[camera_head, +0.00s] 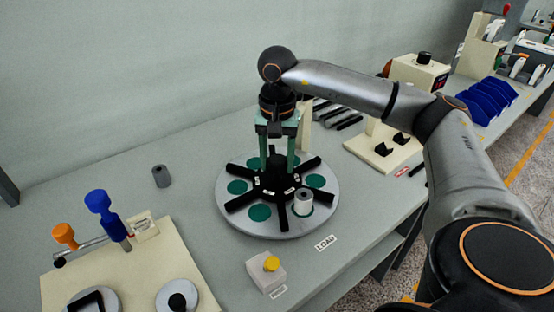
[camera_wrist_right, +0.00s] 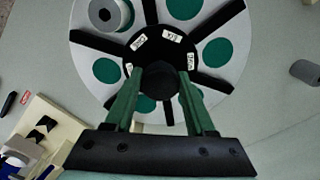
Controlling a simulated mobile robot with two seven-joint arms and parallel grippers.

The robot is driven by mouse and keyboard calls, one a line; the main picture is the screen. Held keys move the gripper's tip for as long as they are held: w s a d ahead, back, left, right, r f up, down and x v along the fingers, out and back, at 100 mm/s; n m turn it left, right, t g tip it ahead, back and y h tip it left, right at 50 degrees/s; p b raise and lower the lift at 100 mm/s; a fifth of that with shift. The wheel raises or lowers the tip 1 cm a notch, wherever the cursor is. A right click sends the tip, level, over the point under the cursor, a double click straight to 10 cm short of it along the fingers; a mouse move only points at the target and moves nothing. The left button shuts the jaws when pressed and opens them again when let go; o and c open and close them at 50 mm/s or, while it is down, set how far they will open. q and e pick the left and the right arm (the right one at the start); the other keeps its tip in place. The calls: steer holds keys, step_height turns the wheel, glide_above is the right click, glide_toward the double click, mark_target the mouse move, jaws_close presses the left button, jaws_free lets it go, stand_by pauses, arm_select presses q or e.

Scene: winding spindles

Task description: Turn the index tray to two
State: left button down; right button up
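The index tray (camera_head: 328,204) is a round grey disc on the bench, with black spokes and green round spots. It also shows in the right wrist view (camera_wrist_right: 236,60). One grey hollow spindle (camera_head: 303,202) stands on a spot at its front right, near the LOAD label (camera_head: 326,243). White tags sit around the black hub. My right gripper (camera_head: 278,162) points down over the hub, its green fingers apart on either side of the black centre knob (camera_wrist_right: 155,82). Whether they press on the knob I cannot tell. The tag numbers are too small to read surely. My left gripper is out of view.
A grey cylinder (camera_head: 161,176) stands left of the tray. A cream box with a yellow button (camera_head: 271,264) stands in front. A cream fixture with blue and orange knobs (camera_head: 97,202) is at front left. Blue bins (camera_head: 487,101) are at far right.

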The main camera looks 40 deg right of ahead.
jaws_close()
stand_by(0.3)
stand_by(0.4)
